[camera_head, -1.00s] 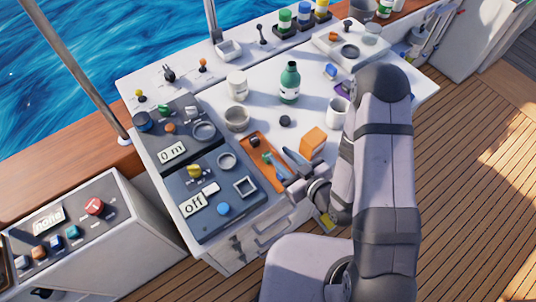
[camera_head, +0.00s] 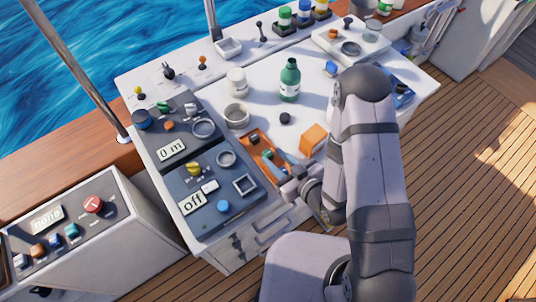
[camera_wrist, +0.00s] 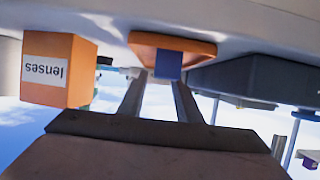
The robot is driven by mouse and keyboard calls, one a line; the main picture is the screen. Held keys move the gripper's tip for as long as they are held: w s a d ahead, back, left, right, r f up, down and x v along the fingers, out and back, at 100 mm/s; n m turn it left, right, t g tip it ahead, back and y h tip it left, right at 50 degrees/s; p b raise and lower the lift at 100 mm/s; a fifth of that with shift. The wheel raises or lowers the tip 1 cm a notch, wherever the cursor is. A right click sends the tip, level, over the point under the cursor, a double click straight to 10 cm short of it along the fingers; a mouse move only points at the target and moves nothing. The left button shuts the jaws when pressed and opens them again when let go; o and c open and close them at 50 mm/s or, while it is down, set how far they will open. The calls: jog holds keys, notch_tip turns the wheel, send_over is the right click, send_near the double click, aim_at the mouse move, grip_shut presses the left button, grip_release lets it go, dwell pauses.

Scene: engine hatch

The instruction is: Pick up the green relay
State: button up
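The orange tray (camera_head: 250,135) lies on the white counter beside the dark control panels. A small green piece (camera_head: 267,154), likely the green relay, sits in it next to a dark piece (camera_head: 254,140). My gripper (camera_head: 274,166) is low over the near end of the tray and hides part of it. In the wrist view, the two fingers (camera_wrist: 158,88) are apart with a gap between them. A blue block (camera_wrist: 168,64) shows against the orange tray (camera_wrist: 148,41) beyond the fingertips. I see nothing held. The green piece is not clear in the wrist view.
An orange box (camera_head: 313,138) labelled "lenses" stands close to the right of my gripper. A green bottle (camera_head: 290,80), a white jar (camera_head: 237,81) and a grey cup (camera_head: 236,116) stand behind. The dark panel (camera_head: 219,190) with knobs is left of the tray.

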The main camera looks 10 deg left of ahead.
aim_at(267, 152)
jog(key=p+x, duration=0.2)
jog(key=x, duration=0.1)
jog(key=shift+a+r, duration=0.1)
jog(key=shift+a, duration=0.25)
jog(key=shift+p+x, duration=0.3)
jog(key=shift+x, duration=0.45)
jog(key=shift+w, duration=0.1)
grip_shut()
jog(key=shift+r, duration=0.1)
jog(key=shift+r+b, duration=0.8)
jog(key=shift+r, duration=4.05)
